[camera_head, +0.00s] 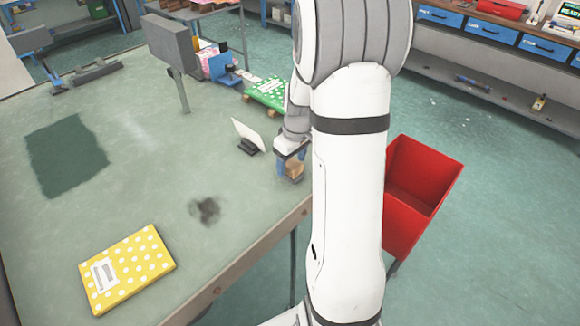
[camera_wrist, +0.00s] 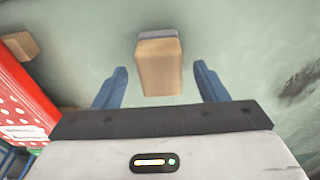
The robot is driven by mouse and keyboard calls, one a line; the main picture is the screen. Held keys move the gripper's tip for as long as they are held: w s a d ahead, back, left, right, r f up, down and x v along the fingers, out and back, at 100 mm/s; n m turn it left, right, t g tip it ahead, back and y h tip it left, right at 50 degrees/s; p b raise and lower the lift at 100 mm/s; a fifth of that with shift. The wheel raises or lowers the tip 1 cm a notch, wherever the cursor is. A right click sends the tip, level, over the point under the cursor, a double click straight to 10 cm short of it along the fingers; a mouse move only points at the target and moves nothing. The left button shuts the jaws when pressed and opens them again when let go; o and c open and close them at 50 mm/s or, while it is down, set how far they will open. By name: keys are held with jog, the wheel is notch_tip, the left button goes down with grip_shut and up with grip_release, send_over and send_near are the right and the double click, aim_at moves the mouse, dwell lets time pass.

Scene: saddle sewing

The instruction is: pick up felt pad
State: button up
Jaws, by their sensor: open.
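A small tan block with a grey layer at its far end (camera_wrist: 158,65), probably the felt pad, sits between my gripper's fingers in the wrist view. In the head view the tan block (camera_head: 293,171) is near the right edge of the green table, partly hidden by my gripper. My gripper (camera_wrist: 161,72) is open, with one blue finger on each side of the block and a visible gap on both sides. In the head view my gripper (camera_head: 289,160) is low at the table edge, partly covered by my arm.
The table (camera_head: 150,200) holds a yellow dotted book (camera_head: 127,268), a dark green patch (camera_head: 66,156), a white card on a stand (camera_head: 248,136) and a green dotted packet (camera_head: 267,92). A red bin (camera_head: 415,185) stands right of the table. A red dotted item (camera_wrist: 20,100) is left in the wrist view.

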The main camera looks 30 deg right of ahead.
aim_at(292, 163)
jog(key=shift+w+f, duration=0.2)
jog(key=shift+f, duration=1.3)
jog(key=c, duration=1.1)
